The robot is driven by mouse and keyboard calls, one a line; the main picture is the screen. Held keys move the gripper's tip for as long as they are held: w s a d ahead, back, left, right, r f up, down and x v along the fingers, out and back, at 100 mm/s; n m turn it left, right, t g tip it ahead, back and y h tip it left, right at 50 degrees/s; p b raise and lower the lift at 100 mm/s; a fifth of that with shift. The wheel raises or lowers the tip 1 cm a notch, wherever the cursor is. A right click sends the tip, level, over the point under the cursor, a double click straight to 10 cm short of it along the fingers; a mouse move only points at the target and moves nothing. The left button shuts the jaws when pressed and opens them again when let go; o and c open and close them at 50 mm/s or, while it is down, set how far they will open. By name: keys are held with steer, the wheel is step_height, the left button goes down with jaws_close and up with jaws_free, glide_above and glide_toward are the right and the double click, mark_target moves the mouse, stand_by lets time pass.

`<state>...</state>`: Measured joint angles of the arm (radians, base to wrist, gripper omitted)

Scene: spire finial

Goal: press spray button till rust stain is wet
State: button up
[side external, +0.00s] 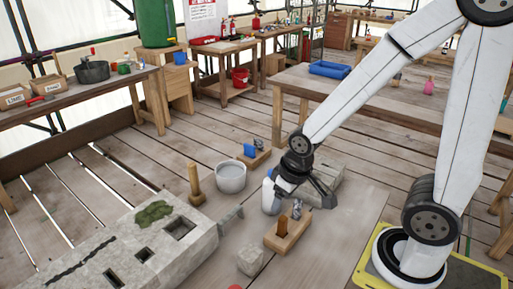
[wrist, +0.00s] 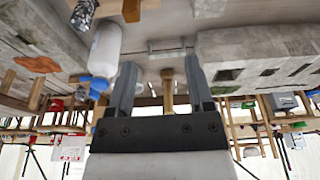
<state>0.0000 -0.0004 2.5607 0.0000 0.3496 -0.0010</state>
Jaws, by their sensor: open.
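A white bottle with a blue top (wrist: 104,48) is in the wrist view, just left of my gripper's left finger. It also shows in the side view (side external: 268,196), partly behind my gripper. My gripper (wrist: 160,66) is open, with nothing between its fingers. The bottle lies outside the fingers; whether they touch is unclear. A rust-brown stain (wrist: 38,64) is on a grey stone block (wrist: 50,38) at the left of the wrist view. The block also shows behind my gripper in the side view (side external: 328,176), where I cannot make out the stain. Whether the stain is wet cannot be told.
A long stone block (side external: 110,250) with square holes and a green patch (side external: 153,213) lies at the left.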

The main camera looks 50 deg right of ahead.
steer(key=shift+c, duration=0.2)
stand_by(0.3)
steer(key=c, duration=0.7)
steer(key=shift+w+d+r, duration=0.1)
steer(key=shift+w+r, duration=0.05)
steer(key=shift+w, duration=0.05)
jaws_close()
steer(key=w+d+r+m+g, duration=0.2)
steer(key=w+d+r+m, duration=0.8)
steer(key=m, duration=0.8)
steer(key=shift+w+d+r+g, duration=0.3)
steer(key=shift+w+d+r, duration=0.15)
steer(key=shift+d, duration=0.95)
